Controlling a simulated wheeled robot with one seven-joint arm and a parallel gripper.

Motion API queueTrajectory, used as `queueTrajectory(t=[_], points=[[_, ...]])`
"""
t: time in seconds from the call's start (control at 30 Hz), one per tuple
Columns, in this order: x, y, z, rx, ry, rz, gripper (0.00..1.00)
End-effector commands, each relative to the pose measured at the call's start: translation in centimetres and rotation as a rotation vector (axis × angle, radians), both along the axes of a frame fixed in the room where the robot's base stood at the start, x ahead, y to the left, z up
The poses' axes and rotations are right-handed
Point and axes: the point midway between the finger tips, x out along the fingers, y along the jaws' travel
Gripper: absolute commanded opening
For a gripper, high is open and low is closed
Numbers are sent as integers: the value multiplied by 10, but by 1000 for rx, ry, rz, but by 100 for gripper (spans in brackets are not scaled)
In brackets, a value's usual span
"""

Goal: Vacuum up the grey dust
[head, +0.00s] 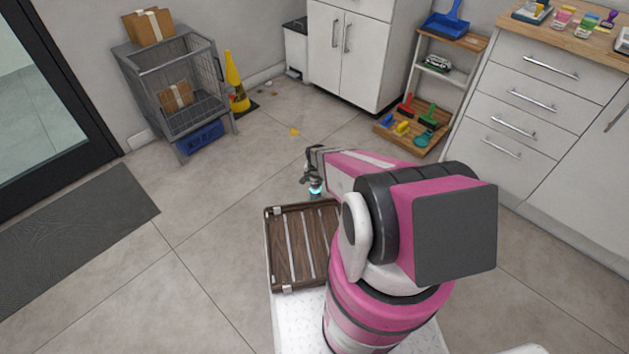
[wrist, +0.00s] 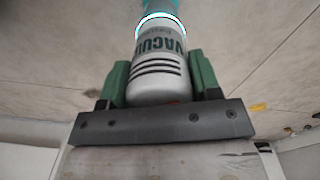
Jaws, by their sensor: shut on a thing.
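My gripper (head: 310,178) is shut on a handheld vacuum (head: 316,190), held above the floor just beyond the wooden slatted tray on my base. In the wrist view the vacuum (wrist: 158,75) is a white cylinder with a teal end and dark "VACU" lettering, between the green fingers of my gripper (wrist: 160,85). The vacuum's far end runs out of the top of the wrist view. I cannot make out any grey dust on the grey floor in either view.
A wire cart (head: 180,80) with boxes and a yellow cone (head: 236,82) stand at the back left. A low shelf (head: 415,135) holds coloured tools by the drawers (head: 520,110). A dark mat (head: 80,235) lies left.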

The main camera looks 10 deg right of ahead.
Motion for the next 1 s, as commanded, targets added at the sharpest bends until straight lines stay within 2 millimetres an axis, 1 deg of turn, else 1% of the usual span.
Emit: queueTrajectory(t=[0.43,1.0], points=[[2,-2,1,-1,-1,0,34],[18,-23,1,0,0,-1,34]])
